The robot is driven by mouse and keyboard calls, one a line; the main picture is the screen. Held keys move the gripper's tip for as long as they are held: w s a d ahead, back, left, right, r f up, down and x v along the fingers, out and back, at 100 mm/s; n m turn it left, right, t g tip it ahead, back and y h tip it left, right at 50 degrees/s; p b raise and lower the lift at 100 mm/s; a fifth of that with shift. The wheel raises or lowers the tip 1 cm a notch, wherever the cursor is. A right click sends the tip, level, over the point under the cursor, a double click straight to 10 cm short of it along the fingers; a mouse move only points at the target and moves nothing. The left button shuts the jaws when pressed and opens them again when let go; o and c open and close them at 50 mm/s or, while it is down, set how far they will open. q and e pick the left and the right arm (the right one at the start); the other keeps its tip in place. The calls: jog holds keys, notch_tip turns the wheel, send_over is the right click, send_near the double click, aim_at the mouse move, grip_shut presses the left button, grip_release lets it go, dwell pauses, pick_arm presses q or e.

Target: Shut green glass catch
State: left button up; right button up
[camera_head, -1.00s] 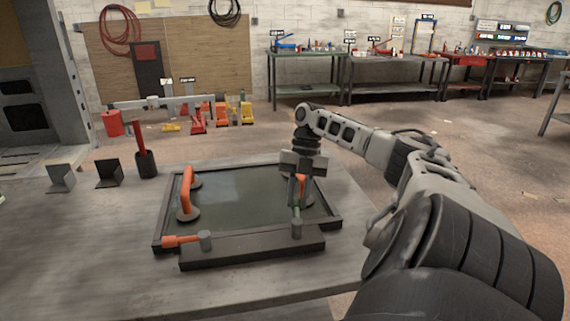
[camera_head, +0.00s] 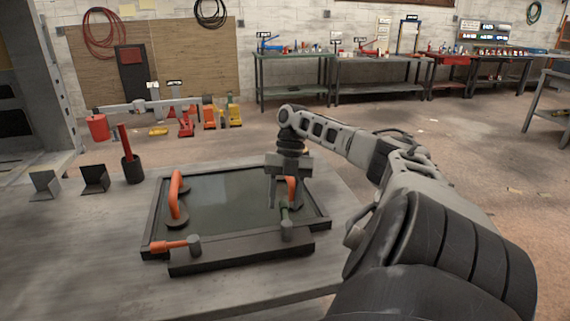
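The green glass catch (camera_head: 285,214) is at the front right of the dark frame (camera_head: 150,225). Its green lever points away from me over the glass (camera_head: 235,198), behind its grey post (camera_head: 287,232). My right gripper (camera_head: 278,205) points down just behind the lever, beside the right orange handle (camera_head: 292,186), which it partly hides. I cannot tell whether its fingers are open or touch the lever. The orange catch (camera_head: 172,246) at the front left has its lever pointing left along the front rail. My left gripper is out of view.
Another orange handle (camera_head: 174,195) stands on the glass at left. A dark cup with a red-handled tool (camera_head: 132,168) and two angled metal blocks (camera_head: 95,179) stand on the bench to the left. The bench top (camera_head: 80,260) is clear at front left.

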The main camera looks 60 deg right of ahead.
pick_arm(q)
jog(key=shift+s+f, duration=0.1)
pick_arm(e)
jog(key=shift+r, duration=0.1)
jog(key=shift+d+r, duration=0.15)
jog(key=shift+r, duration=0.1)
jog(key=v, duration=0.3)
jog(key=shift+w+d+r, duration=0.1)
jog(key=shift+r, duration=0.25)
pick_arm(q)
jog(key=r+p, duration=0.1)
jog(key=p, duration=0.1)
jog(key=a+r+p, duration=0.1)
jog(key=p, duration=0.2)
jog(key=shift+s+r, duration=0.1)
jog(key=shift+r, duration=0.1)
pick_arm(e)
jog(key=s+v, duration=0.1)
jog(key=v, duration=1)
jog(key=shift+w+r, duration=0.25)
jog(key=shift+w, duration=0.2)
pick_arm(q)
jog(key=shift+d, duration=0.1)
pick_arm(e)
jog(key=shift+d, duration=0.1)
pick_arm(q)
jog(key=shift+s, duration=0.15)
pick_arm(e)
jog(key=shift+s, duration=0.1)
